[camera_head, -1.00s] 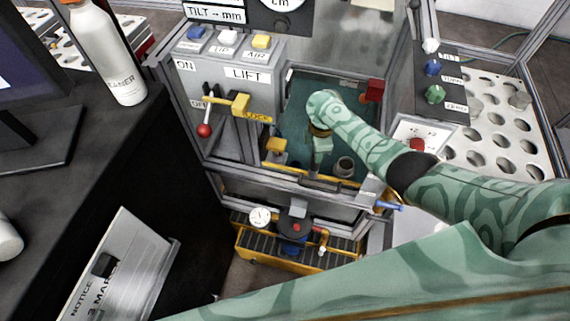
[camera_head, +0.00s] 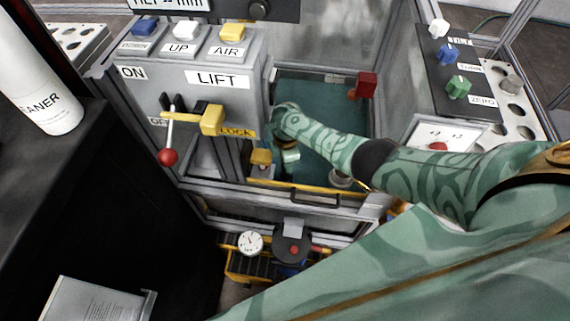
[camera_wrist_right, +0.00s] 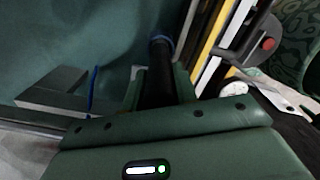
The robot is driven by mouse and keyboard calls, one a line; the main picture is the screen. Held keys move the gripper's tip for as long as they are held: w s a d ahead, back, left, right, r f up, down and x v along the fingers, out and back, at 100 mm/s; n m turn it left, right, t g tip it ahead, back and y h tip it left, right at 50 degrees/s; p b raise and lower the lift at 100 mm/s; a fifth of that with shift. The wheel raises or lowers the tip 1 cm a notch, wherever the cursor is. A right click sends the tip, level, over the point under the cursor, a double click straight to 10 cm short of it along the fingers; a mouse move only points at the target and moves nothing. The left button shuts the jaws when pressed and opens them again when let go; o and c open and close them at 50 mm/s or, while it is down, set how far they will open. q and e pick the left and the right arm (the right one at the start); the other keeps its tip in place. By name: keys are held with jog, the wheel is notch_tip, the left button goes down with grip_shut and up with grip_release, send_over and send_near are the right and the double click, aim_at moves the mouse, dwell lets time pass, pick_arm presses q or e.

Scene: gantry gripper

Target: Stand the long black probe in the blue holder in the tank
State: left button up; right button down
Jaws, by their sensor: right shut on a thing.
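The tank (camera_head: 330,110) has a teal interior, and my right arm reaches down into it. My right gripper (camera_head: 290,155) is low in the tank, near its front wall, partly hidden by my own wrist. In the right wrist view my right gripper (camera_wrist_right: 159,85) is shut on the long black probe (camera_wrist_right: 160,62), which sticks out beyond the fingers. A blue ring (camera_wrist_right: 160,39) shows at the probe's far end. I cannot tell if it is the holder or part of the probe. The probe is hidden in the head view. My left gripper is out of view.
A yellow block (camera_head: 261,157) and a grey cup (camera_head: 341,179), partly covered by my arm, are near the tank's front. A red block (camera_head: 366,84) is at the back right. The lift panel (camera_head: 205,80) with its red-knobbed lever (camera_head: 168,157) stands left.

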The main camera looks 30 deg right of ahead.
jog(key=shift+f, duration=0.8)
jog(key=shift+r, duration=0.2)
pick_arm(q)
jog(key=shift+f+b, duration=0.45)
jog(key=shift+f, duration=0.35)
pick_arm(e)
jog(key=shift+f, duration=0.6)
jog(key=c, duration=1.1)
grip_release()
pick_arm(q)
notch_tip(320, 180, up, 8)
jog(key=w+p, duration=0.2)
jog(key=p, duration=0.6)
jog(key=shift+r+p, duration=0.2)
jog(key=shift+p, duration=0.1)
pick_arm(e)
notch_tip(320, 180, up, 13)
jog(key=shift+r, duration=0.1)
